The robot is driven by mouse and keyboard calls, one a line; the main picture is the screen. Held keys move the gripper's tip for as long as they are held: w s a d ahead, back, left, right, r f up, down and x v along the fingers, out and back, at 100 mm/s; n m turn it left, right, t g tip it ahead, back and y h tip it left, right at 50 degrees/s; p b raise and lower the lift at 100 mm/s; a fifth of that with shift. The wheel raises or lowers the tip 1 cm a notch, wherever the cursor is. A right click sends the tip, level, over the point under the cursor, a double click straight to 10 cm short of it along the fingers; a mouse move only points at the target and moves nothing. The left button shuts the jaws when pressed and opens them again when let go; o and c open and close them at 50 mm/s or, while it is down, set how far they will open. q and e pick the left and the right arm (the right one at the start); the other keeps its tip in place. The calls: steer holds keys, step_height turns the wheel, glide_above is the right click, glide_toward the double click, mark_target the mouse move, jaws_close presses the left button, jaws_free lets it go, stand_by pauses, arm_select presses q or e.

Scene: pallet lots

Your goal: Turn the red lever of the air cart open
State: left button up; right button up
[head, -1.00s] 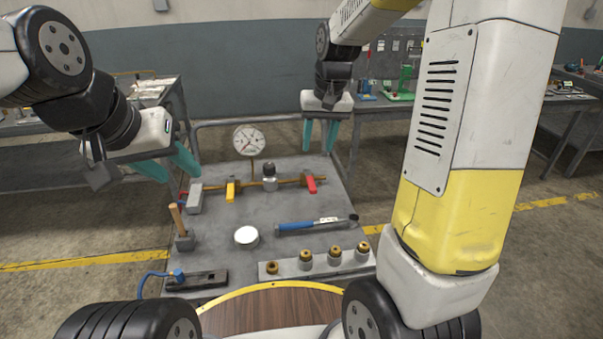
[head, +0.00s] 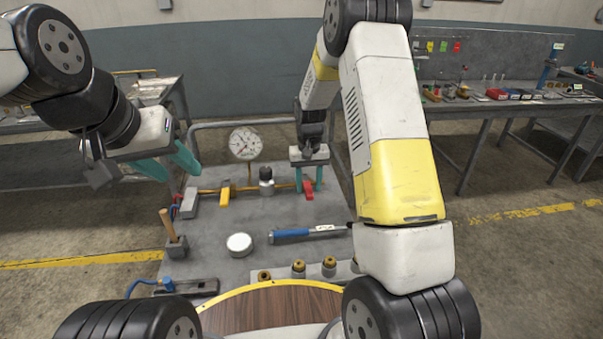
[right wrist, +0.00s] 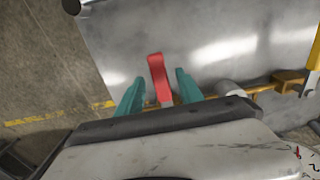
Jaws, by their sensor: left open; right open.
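The red lever (head: 308,189) sits at the right end of the brass pipe on the grey cart top (head: 205,262). It also shows in the right wrist view (right wrist: 160,77), standing between the two teal fingers. My right gripper (head: 309,188) is open around the lever, with a finger on each side; in the right wrist view (right wrist: 158,92) a gap shows on both sides of it. My left gripper (head: 180,172) is open and empty, held in the air above the cart's left side. The yellow lever (head: 225,195) is further left on the pipe.
A round gauge (head: 245,143) stands behind the pipe. A blue-handled tool (head: 292,233), a white round puck (head: 239,244), a wooden-handled tool (head: 168,225) and several brass fittings (head: 298,268) are on the cart nearer me. A workbench (head: 500,100) stands at the back right.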

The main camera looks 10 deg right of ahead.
steer(key=shift+f, duration=0.35)
jaws_close()
stand_by(1.2)
